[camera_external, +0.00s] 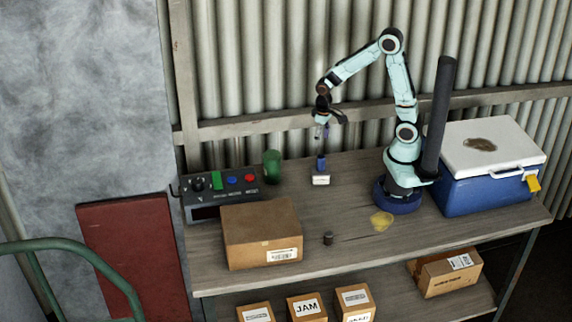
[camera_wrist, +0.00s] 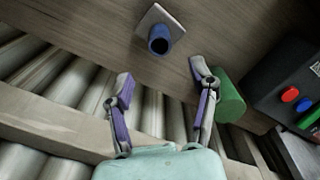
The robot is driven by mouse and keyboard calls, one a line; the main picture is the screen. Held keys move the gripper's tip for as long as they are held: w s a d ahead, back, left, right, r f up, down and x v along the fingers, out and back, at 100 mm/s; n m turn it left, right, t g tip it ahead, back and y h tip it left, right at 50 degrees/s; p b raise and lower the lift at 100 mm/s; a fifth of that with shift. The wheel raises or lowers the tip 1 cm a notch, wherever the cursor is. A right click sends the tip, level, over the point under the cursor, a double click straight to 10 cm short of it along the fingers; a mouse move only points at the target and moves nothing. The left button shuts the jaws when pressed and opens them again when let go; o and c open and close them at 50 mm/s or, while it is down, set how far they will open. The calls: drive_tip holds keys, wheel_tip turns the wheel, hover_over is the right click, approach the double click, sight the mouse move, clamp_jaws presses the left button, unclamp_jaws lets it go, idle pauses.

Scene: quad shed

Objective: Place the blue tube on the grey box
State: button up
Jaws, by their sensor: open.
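The blue tube (camera_external: 320,163) stands upright and appears to rest on the small grey box (camera_external: 320,180) on the workbench. The wrist view shows the tube's dark open top (camera_wrist: 160,42) in front of the box's pale square top (camera_wrist: 153,20). My gripper (camera_external: 325,127) is above the tube, pointing down. In the wrist view my gripper (camera_wrist: 161,74) has its fingers wide apart with nothing between them. The tube is beyond the fingertips, apart from both. The contact between tube and box is partly hidden in the wrist view.
A green cup (camera_external: 272,166) stands left of the box, near a control panel (camera_external: 225,193) with coloured buttons. A cardboard box (camera_external: 262,236) and a small dark cylinder (camera_external: 328,239) are nearer the front. A blue cooler (camera_external: 487,180) stands right. A corrugated wall is behind.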

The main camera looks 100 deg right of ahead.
drive_tip(key=s+a+r+n, duration=0.4)
drive_tip(key=s+a+n, duration=0.1)
drive_tip(key=a, duration=0.3)
drive_tip(key=s+a+r+n, duration=0.5)
drive_tip(key=a, duration=0.3)
drive_tip(key=shift+s+a+y, duration=0.2)
drive_tip(key=shift+a+y, duration=0.15)
drive_tip(key=shift+y, duration=0.05)
